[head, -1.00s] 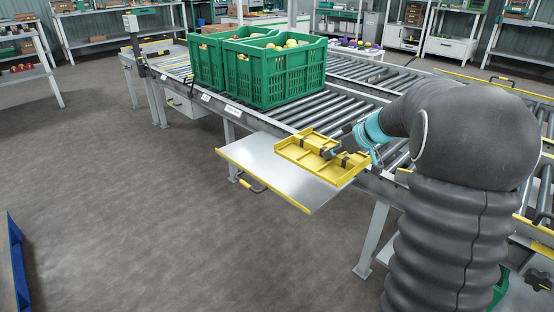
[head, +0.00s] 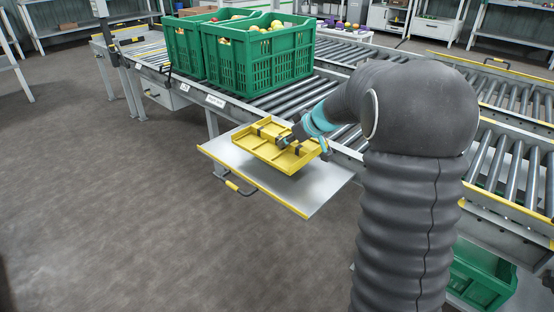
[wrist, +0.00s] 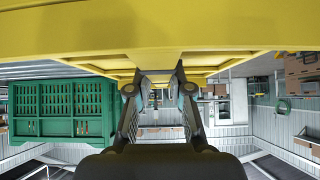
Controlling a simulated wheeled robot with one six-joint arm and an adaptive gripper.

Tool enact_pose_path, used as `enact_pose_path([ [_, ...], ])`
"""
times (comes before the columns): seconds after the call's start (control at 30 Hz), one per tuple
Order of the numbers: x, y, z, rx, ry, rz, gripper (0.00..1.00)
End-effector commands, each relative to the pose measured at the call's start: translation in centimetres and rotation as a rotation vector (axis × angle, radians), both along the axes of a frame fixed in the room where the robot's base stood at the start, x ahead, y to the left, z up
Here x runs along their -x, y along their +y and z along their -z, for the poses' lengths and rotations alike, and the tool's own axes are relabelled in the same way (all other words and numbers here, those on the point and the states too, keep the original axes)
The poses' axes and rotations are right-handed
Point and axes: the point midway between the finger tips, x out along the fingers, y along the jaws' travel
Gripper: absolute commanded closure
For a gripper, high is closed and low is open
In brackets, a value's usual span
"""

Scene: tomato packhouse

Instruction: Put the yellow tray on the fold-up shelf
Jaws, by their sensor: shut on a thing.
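The yellow tray (head: 262,151) is shallow, with raised rims and dividers. It is over the back-left part of the fold-up shelf (head: 313,192), a grey metal flap with yellow edging that stands out level from the conveyor's side. My gripper (head: 288,139) is shut on the tray at its inner dividers. The tray looks roughly level; I cannot tell whether its underside touches the shelf. In the wrist view the tray (wrist: 60,35) fills the top, and my gripper's fingers (wrist: 159,80) reach to it.
Two green crates (head: 258,62) of produce stand on the roller conveyor (head: 290,97) behind the shelf. Another green crate (head: 480,275) is low at the right. The shelf's front and right parts are bare. The floor (head: 120,215) to the left is clear.

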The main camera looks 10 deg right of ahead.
Motion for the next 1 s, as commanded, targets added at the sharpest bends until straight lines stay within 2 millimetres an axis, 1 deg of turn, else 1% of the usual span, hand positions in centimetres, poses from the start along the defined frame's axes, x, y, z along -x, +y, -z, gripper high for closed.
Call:
enact_pose_path([
  [0.03, -0.3, 0.9, 0.8, 0.001, 0.000, -0.002, 1.00],
  [0.1, -0.6, 1.8, 1.3, 0.001, 0.000, -0.002, 1.00],
  [0.23, -1.0, 2.6, 1.8, 0.000, -0.001, 0.002, 1.00],
  [0.37, -1.1, 2.8, 2.3, -0.001, -0.001, 0.004, 1.00],
  [0.6, -1.1, 2.7, 5.6, -0.001, 0.000, 0.005, 1.00],
  [0.63, -1.1, 2.6, 5.9, 0.000, 0.000, 0.006, 1.00],
  [1.0, -1.1, 2.6, 6.0, 0.000, 0.000, 0.004, 1.00],
])
